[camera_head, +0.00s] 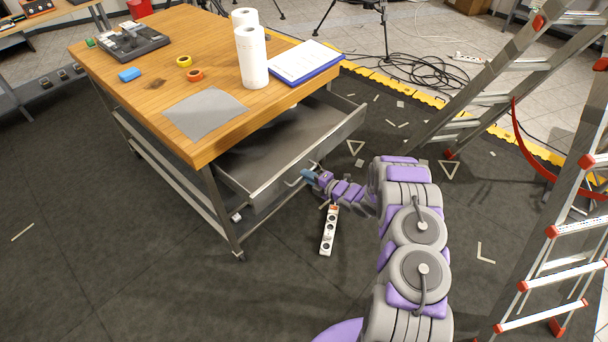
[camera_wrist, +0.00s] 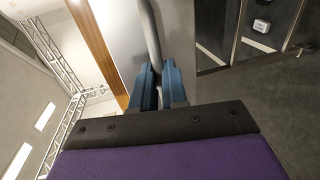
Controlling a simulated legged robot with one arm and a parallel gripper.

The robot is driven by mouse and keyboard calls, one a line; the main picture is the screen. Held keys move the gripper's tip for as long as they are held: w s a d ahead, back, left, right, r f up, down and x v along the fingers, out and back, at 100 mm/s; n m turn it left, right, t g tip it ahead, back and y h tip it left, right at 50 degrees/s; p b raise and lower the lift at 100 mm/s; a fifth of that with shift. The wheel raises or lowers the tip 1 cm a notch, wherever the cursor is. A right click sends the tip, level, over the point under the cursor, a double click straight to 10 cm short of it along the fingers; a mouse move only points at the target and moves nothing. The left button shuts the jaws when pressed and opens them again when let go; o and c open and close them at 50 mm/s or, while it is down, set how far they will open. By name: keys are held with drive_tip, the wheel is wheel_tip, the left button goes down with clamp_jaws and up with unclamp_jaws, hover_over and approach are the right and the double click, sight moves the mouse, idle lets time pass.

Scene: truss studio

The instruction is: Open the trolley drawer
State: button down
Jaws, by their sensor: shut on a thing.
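The trolley (camera_head: 185,142) has a wooden top and a grey metal frame. The drawer handle (camera_head: 291,182) is a metal bar on the drawer's front face. My gripper (camera_head: 309,175) is at the handle, with its blue fingers closed around the bar. In the wrist view the grey handle bar (camera_wrist: 150,38) runs down between the two blue fingers (camera_wrist: 159,86). The part of the bar between the fingertips is partly hidden.
A power strip (camera_head: 329,230) lies on the floor below my arm. Ladders (camera_head: 566,230) stand at right. Floor left of the trolley is clear.

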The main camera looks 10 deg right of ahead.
drive_tip(key=s+d, duration=0.2)
drive_tip(key=s, duration=0.1)
drive_tip(key=shift+f, duration=0.15)
drive_tip(key=c, duration=1.2)
unclamp_jaws()
drive_tip(key=shift+w, duration=0.15)
drive_tip(key=shift+o, duration=0.2)
drive_tip(key=p+v, duration=0.2)
drive_tip(key=v, duration=1.5)
drive_tip(key=shift+d, duration=0.2)
